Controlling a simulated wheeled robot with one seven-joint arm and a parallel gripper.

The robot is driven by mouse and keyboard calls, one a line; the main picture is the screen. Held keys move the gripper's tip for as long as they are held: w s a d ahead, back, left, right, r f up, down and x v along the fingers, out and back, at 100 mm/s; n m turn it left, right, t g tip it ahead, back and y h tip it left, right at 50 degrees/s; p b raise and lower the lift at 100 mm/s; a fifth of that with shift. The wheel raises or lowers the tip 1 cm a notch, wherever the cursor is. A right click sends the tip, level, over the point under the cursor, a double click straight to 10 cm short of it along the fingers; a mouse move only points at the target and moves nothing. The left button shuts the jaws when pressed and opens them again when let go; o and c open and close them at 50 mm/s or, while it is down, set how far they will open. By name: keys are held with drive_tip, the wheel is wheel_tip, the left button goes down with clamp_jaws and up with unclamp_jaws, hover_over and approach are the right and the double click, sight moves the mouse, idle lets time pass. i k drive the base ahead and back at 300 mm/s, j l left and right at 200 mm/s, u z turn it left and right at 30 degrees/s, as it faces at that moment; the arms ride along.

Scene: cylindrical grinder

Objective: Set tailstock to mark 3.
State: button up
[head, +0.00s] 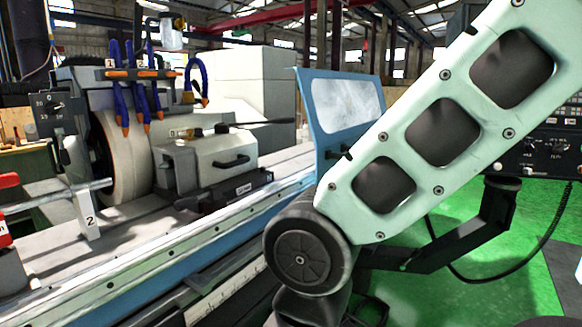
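A grey block-shaped unit (205,163), which looks like the tailstock, sits on the machine's table just right of the large pale grinding wheel (122,160). It has a black handle on its front, and a dark lever (262,123) sticks out to the right from its top. A dark base with a small white label (243,189) is under it. I cannot read a mark 3. A pale scale-like strip (215,305) runs low along the machine's front, too small to read. My gripper is not in view; my pale green arm link crosses the right side.
Blue hoses with orange tips (145,90) hang over the wheel. A blue windowed guard (340,110) stands behind my arm. A control panel (550,150) is at right, above green floor (430,290).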

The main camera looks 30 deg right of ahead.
sight(215, 163)
drive_tip(key=z, duration=0.2)
drive_tip(key=i+j, duration=0.15)
drive_tip(key=i, duration=1.1)
